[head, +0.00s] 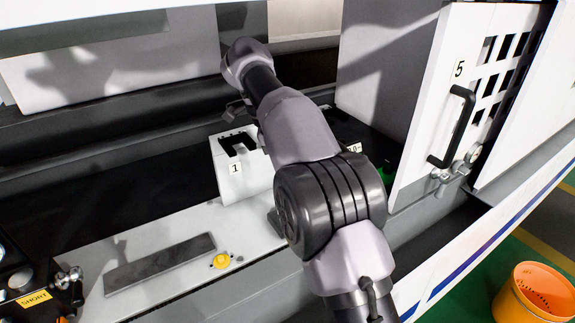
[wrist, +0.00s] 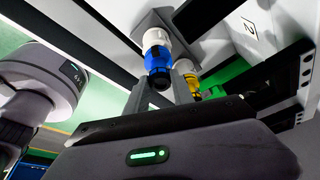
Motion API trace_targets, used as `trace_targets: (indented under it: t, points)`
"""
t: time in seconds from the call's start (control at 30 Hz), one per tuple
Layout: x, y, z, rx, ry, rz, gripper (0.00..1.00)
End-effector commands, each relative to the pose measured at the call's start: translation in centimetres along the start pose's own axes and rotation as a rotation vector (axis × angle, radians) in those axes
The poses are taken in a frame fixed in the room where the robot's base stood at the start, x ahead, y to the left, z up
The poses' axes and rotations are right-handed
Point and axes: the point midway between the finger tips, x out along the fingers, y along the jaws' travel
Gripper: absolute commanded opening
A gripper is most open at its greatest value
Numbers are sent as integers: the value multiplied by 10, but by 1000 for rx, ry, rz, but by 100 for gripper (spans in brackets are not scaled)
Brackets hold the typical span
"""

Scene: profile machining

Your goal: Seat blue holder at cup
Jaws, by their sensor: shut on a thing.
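The blue holder (wrist: 158,60) shows in the wrist view, between the two grey fingers of my gripper (wrist: 162,78), which is shut on it. Its near end is black. A white round piece (wrist: 155,37) sits directly at its far end, against a grey square block (wrist: 160,20); this may be the cup. I cannot tell whether the holder is inside it or only lined up with it. In the head view my arm reaches into the machine, and the holder and fingertips cannot be made out there.
A second white piece with a yellow holder (wrist: 191,82) is close beside the right finger. A white block marked 1 (head: 240,165) stands on the ledge near my arm. A door with a black handle (head: 455,125) is at right. An orange bucket (head: 540,292) stands on the floor.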

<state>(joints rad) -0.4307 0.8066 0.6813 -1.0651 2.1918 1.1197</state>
Motion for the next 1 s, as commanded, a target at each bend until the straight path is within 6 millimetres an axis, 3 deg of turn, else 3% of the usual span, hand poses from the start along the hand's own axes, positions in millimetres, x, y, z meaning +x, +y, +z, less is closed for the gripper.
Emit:
trace_targets:
  t: [0.93,0.97,1.0]
  points:
    - [18,0,6,1,0,-1,0]
    - [18,0,6,1,0,-1,35]
    - [18,0,6,1,0,0,43]
